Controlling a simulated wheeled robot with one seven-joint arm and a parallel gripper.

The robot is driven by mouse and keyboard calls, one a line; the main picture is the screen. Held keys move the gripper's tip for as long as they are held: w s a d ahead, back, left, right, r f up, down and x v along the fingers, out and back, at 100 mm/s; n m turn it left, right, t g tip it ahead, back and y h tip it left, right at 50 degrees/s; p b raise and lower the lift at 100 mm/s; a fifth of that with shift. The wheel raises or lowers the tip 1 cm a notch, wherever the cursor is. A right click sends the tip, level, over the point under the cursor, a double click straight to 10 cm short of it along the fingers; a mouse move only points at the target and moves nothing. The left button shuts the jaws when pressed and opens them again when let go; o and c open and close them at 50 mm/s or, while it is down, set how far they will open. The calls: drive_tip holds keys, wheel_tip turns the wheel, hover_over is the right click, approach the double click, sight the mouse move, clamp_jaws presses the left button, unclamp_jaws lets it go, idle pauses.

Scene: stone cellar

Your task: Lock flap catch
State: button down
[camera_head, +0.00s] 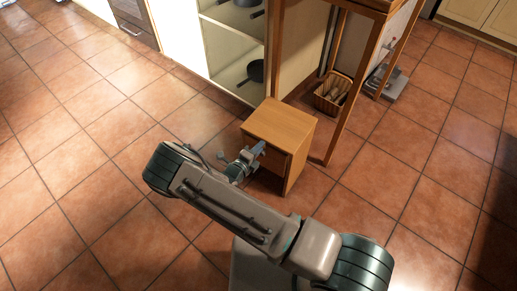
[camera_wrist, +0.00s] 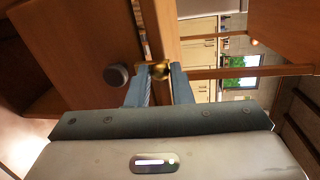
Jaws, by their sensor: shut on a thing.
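A small wooden cabinet (camera_head: 281,120) stands on the tiled floor, with my gripper (camera_head: 257,151) at its front face. In the wrist view the wooden flap (camera_wrist: 75,45) fills the upper left, with a dark round knob (camera_wrist: 117,76) on it. A small brass catch (camera_wrist: 159,71) sits by the flap's edge, between the two fingertips of my gripper (camera_wrist: 161,76). The fingers are shut on it. The fingertips hide part of the catch, so its exact turn cannot be told. In the head view my arm and gripper hide much of the cabinet's front.
A wooden table (camera_head: 343,85) stands close to the cabinet's right, with a wicker basket (camera_head: 332,92) beneath. An open shelf unit (camera_head: 237,45) with dark pans is behind. A grey scale-like device (camera_head: 389,82) stands at right. The tiled floor at left and far right is clear.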

drive_tip(key=c, duration=1.3)
unclamp_jaws()
drive_tip(key=p+v, duration=0.2)
drive_tip(key=v, duration=1.2)
drive_tip(key=d+r+m+g+p, duration=0.3)
drive_tip(key=d+r+m+g, duration=0.15)
drive_tip(key=r+m, duration=0.45)
drive_tip(key=d+r+m+g+h+p, duration=0.1)
drive_tip(key=d+r+m+g+p, duration=0.45)
drive_tip(key=r, duration=0.65)
drive_tip(key=d+r+m+g+p, duration=0.2)
drive_tip(key=d+r+m, duration=0.3)
drive_tip(key=r+m, duration=0.45)
drive_tip(key=s+d+r+m+y+p, duration=0.3)
drive_tip(key=s+r+m, duration=0.1)
drive_tip(key=r+m, duration=0.3)
drive_tip(key=s+d+r+m+y+p, duration=0.3)
drive_tip(key=r+m, duration=0.5)
drive_tip(key=r, duration=0.4)
drive_tip(key=s+d+r+m+t+y+p, duration=0.1)
drive_tip(key=s+d+r+m+y+p, duration=0.2)
drive_tip(key=s+r+m, duration=0.3)
wheel_tip(320, 180, up, 4)
drive_tip(key=shift+s+d+f+m+p, duration=0.2)
drive_tip(key=shift+s+m+p, duration=0.1)
drive_tip(key=shift+m+p, duration=0.5)
